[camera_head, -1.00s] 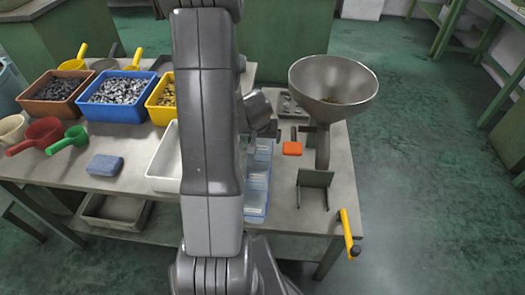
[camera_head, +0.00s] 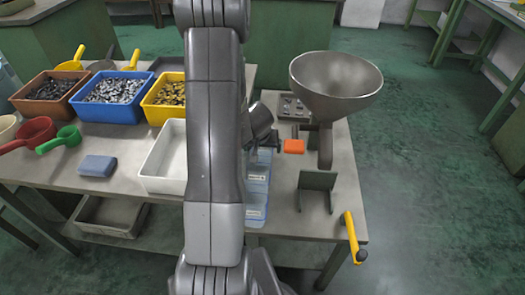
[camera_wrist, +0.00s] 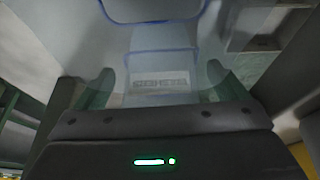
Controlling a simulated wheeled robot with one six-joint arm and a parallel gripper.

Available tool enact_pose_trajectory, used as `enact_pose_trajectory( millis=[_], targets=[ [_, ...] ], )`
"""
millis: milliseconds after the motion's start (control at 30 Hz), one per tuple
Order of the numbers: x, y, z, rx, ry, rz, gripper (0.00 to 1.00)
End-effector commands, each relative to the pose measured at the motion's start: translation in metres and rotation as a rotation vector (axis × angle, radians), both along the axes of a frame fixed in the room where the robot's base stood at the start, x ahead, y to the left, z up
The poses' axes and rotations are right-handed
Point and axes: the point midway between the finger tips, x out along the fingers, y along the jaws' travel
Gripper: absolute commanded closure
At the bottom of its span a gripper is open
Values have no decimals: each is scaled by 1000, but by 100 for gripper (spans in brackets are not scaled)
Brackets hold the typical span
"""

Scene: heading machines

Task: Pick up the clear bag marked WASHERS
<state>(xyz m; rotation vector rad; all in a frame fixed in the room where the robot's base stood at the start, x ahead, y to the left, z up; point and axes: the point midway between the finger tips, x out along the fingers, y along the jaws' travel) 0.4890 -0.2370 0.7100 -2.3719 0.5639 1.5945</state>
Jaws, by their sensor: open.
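A clear bag with blue edges (camera_wrist: 160,45) fills the upper middle of the wrist view. Its pale label (camera_wrist: 160,82) is turned round and blurred, and seems to read WASHERS. My gripper (camera_wrist: 160,88) is open, with one green-tinted finger on each side of the label; I cannot tell whether they touch the bag. In the head view my gripper (camera_head: 272,146) is partly hidden by my arm. Below it, pale blue clear bags (camera_head: 257,182) lie in a row on the table, each with a small label too small to read there.
A metal hopper (camera_head: 335,85) stands right of my gripper, with an orange block (camera_head: 293,146) and a dark upright plate (camera_head: 318,182) nearby. A white tray (camera_head: 163,160) is left of my arm. Bins of metal parts (camera_head: 108,98) stand at the back left.

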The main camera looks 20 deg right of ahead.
Motion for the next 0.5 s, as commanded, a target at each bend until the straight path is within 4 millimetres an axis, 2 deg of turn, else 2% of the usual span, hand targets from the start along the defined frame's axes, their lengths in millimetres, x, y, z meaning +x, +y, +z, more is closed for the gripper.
enact_pose_trajectory(
  millis=[67,300,500],
  targets=[
    [0,0,1,0,0,0,8],
    [0,0,1,0,0,0,54],
    [0,0,1,0,0,0,54]
  ],
)
